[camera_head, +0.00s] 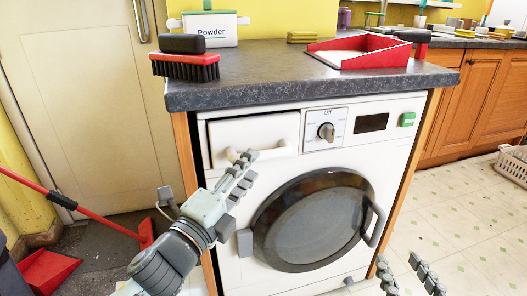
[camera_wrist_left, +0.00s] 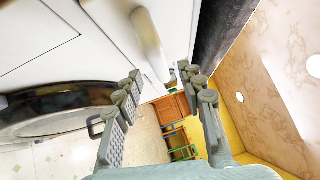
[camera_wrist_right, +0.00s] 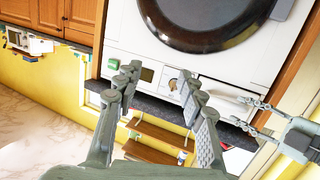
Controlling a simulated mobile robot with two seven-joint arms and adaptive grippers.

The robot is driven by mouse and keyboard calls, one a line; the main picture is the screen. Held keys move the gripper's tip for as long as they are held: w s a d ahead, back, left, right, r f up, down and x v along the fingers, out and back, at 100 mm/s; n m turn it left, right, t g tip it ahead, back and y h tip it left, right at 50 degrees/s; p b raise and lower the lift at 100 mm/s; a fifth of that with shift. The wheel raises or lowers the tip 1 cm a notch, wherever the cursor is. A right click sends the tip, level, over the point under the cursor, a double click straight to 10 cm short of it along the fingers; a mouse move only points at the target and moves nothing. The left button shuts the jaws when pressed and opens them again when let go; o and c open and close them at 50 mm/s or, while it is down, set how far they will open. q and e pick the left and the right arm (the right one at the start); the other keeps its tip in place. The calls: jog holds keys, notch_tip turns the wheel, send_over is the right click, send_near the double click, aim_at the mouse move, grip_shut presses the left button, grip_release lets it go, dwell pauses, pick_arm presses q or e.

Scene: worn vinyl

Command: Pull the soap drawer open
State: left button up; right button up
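The soap drawer (camera_head: 262,130) is the white panel at the upper left of the washing machine's front, and it looks closed. Its white bar handle (camera_head: 233,154) also shows in the left wrist view (camera_wrist_left: 148,35). My left gripper (camera_head: 247,167) is at the drawer handle; in the left wrist view it is open (camera_wrist_left: 160,74), with the handle's end between its fingertips. I cannot tell whether they touch it. My right gripper (camera_head: 408,270) is low at the right of the machine; in the right wrist view it is open and empty (camera_wrist_right: 158,78).
The dark round door (camera_head: 318,220) lies below the drawer. The knob (camera_head: 326,131) is right of it. The grey countertop (camera_head: 265,70) overhangs above, with a red brush (camera_head: 185,66), powder box (camera_head: 210,30) and red tray (camera_head: 362,50). A red broom (camera_head: 100,220) stands left.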

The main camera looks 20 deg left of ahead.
aim_at(260, 160)
pick_arm(q)
jog(key=shift+x, duration=2.7)
pick_arm(e)
jog(key=shift+s+d+f+g+h, duration=0.15)
jog(key=shift+d+f+g, duration=0.2)
jog(key=shift+f, duration=0.25)
jog(key=shift+d+f+g+h, duration=0.15)
jog(key=shift+d+f+g, duration=0.15)
jog(key=shift+f, duration=0.25)
pick_arm(q)
grip_shut()
